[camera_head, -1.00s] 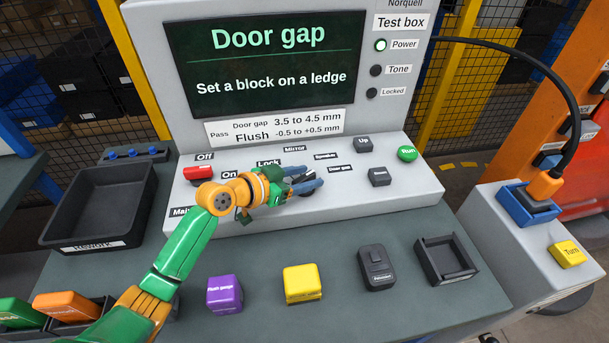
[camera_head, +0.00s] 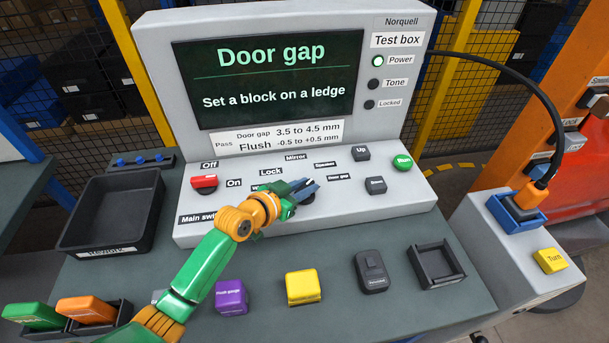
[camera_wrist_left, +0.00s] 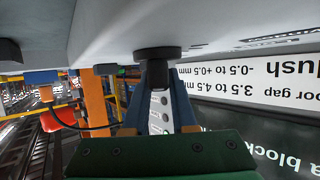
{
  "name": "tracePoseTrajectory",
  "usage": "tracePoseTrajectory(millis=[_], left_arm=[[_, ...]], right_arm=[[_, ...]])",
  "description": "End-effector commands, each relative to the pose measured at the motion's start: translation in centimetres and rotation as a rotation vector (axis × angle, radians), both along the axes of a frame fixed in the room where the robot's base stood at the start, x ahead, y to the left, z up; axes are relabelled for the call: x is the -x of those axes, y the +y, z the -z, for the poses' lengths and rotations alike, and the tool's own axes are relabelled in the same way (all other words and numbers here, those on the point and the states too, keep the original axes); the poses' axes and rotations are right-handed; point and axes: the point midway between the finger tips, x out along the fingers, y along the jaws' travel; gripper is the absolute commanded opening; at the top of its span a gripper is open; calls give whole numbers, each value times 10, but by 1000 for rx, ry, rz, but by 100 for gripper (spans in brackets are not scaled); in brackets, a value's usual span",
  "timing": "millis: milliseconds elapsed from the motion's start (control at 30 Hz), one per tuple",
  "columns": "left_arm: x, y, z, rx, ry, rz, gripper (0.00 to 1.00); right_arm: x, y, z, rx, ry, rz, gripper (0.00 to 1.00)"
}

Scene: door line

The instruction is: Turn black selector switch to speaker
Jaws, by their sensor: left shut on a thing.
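The black selector switch (camera_wrist_left: 158,53) shows in the left wrist view as a dark round knob on the pale panel, between my blue fingers. My left gripper (camera_head: 308,189) is shut on it. In the head view the fingers and hand cover most of the switch, so its pointing direction cannot be told. The Speaker label (camera_head: 325,164) is just above right of the fingers, the Mirror label (camera_head: 295,156) above and the Door gap label (camera_head: 339,177) to the right. My right gripper is not in view.
The screen (camera_head: 275,80) reads "Door gap, Set a block on a ledge". A red main switch (camera_head: 204,182), Up (camera_head: 361,153) and Down (camera_head: 376,185) buttons and a green Run button (camera_head: 402,162) share the panel. Purple (camera_head: 231,297) and yellow (camera_head: 303,287) blocks lie in front.

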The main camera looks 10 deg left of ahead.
Motion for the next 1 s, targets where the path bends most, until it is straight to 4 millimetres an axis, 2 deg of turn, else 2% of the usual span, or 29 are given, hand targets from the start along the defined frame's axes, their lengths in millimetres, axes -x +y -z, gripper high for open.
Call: tracePoseTrajectory(millis=[33,300,600,1000], left_arm=[[1,-2,-9,4,7,-31,0],[1,-2,-5,8,5,-202,0],[0,-1,-1,6,1,-310,0],[-1,0,-1,2,-2,-330,0]], right_arm=[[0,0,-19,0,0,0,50],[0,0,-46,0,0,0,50],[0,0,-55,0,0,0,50],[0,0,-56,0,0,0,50]])
